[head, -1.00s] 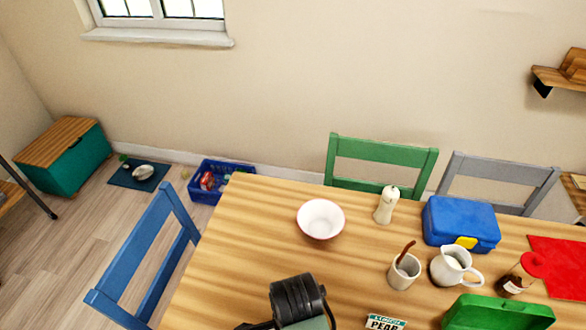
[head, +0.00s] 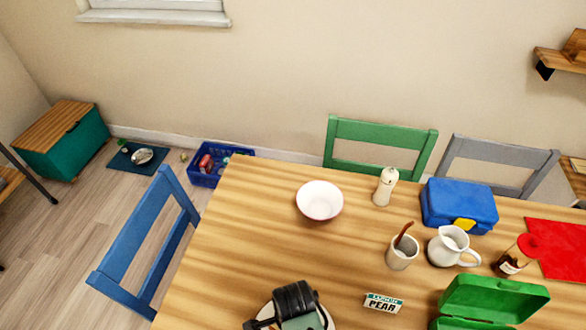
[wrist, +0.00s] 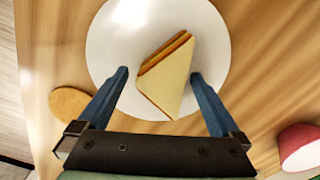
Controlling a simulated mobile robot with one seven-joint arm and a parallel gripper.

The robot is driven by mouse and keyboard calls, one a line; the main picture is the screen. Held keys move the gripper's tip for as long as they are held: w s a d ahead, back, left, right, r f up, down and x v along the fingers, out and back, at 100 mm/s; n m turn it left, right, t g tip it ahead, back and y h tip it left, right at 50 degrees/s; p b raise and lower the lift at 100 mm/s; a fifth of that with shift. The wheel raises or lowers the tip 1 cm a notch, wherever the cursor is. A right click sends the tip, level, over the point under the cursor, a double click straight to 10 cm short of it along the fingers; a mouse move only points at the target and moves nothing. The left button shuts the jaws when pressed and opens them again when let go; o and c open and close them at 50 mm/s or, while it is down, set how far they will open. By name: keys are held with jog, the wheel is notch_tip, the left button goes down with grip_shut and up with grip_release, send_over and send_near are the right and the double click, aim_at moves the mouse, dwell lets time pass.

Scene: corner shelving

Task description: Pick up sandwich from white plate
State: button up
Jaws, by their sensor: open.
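In the wrist view a triangular sandwich (wrist: 169,78) with pale bread and an orange-brown filling edge lies on the white plate (wrist: 113,48). My gripper (wrist: 160,80) is open, with one blue finger on each side of the sandwich and a gap to it on both sides. Whether the fingers are above the plate or at its level I cannot tell. In the head view my gripper (head: 297,318) is over the white plate (head: 262,314) at the table's front, and it hides the sandwich there.
A round brown disc (wrist: 70,102) lies beside the plate.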

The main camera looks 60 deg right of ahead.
jog(key=c, duration=0.7)
